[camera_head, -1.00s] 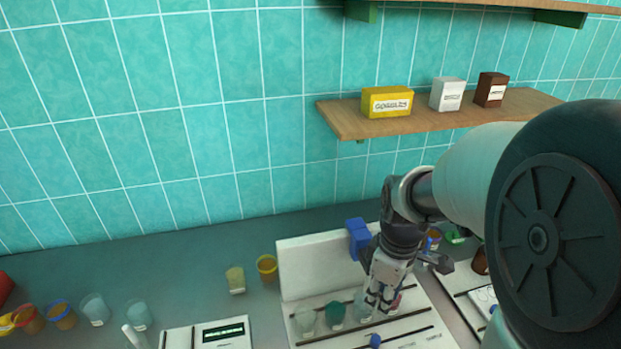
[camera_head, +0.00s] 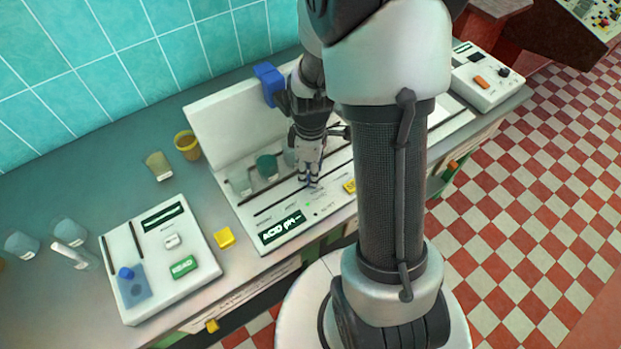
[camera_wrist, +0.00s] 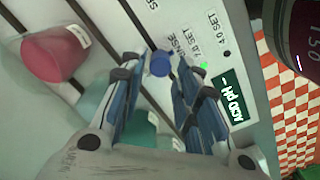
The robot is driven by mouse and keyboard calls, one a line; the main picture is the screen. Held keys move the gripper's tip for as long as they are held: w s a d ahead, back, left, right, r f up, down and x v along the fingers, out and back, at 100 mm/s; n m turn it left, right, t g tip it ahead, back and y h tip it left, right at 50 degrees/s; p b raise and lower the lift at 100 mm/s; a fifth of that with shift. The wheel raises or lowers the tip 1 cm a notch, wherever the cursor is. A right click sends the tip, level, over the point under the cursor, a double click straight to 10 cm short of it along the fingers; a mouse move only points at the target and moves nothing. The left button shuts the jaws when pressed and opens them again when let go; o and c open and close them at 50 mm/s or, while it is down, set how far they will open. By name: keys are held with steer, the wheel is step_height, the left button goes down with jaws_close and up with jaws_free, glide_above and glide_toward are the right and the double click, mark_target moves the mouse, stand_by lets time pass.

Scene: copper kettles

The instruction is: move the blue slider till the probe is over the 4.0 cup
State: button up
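The blue slider knob (camera_wrist: 160,64) shows in the wrist view between the two fingertips of my gripper (camera_wrist: 163,62). The fingers stand on either side of it with small gaps, so the gripper looks open around it. In the head view my gripper (camera_head: 310,184) points down at the white ACID pH device (camera_head: 215,115), hiding the knob. Cups stand behind the slot, including a teal cup (camera_head: 267,166) and a pink-red cup (camera_wrist: 55,52). A blue block (camera_head: 268,84) sits on the back panel. I cannot make out the probe or which cup is the 4.0 one.
A yellow cup (camera_head: 187,145) stands behind. A green lamp (camera_wrist: 204,66) glows beside the SET labels. Another white device (camera_head: 483,82) stands far right.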

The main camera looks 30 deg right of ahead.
steer(key=shift+f+b, duration=0.4)
steer(key=shift+f, duration=1.1)
jaws_close()
